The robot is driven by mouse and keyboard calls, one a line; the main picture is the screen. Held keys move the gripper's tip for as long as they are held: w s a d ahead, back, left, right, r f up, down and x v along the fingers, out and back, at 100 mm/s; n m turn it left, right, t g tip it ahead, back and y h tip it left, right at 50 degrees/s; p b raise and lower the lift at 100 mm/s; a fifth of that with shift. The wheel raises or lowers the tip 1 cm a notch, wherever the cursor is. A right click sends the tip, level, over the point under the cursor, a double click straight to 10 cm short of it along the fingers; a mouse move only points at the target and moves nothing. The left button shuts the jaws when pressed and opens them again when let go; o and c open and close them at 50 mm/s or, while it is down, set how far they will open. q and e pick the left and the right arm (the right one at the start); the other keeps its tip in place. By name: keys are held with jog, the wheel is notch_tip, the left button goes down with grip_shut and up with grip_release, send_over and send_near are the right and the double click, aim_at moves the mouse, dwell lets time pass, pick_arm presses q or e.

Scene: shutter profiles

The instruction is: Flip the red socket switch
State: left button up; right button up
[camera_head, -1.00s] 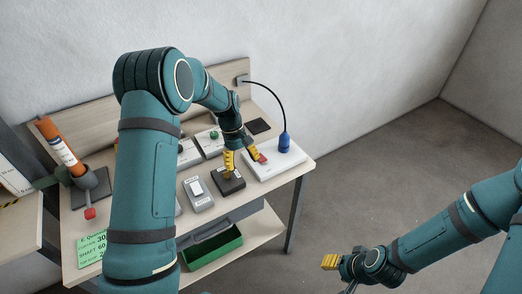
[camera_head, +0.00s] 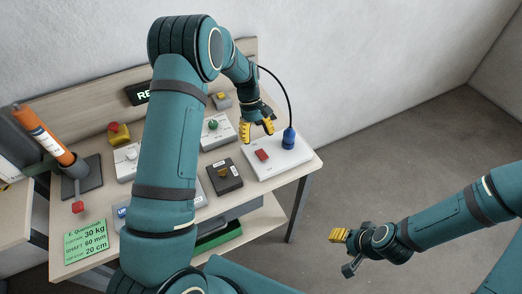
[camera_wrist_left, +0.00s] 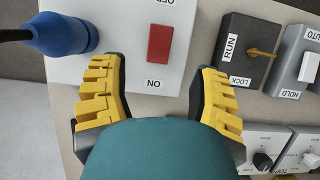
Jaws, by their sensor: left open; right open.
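The red socket switch (camera_head: 262,155) is a small red rocker on a white socket block (camera_head: 283,162) at the right end of the workbench. In the left wrist view the red switch (camera_wrist_left: 160,44) lies between OFF and ON labels, ahead of the gap between my fingers. A blue plug (camera_head: 289,138) with a black cable stands in the same block. My left gripper (camera_head: 257,129) is open and empty, above the block's back left part and apart from the switch. My right gripper (camera_head: 343,248) is open and empty, out over the floor to the right of the bench.
A dark box with a yellow key (camera_head: 224,174), labelled RUN and LOCK, sits left of the socket block. Grey and white control boxes fill the bench further left. An orange cylinder (camera_head: 42,133) stands at the far left. The floor right of the bench is clear.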

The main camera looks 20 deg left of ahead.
aim_at(261, 153)
pick_arm(q)
jog(key=x, duration=0.6)
jog(key=shift+d+f, duration=0.1)
jog(key=shift+f, duration=0.1)
grip_shut()
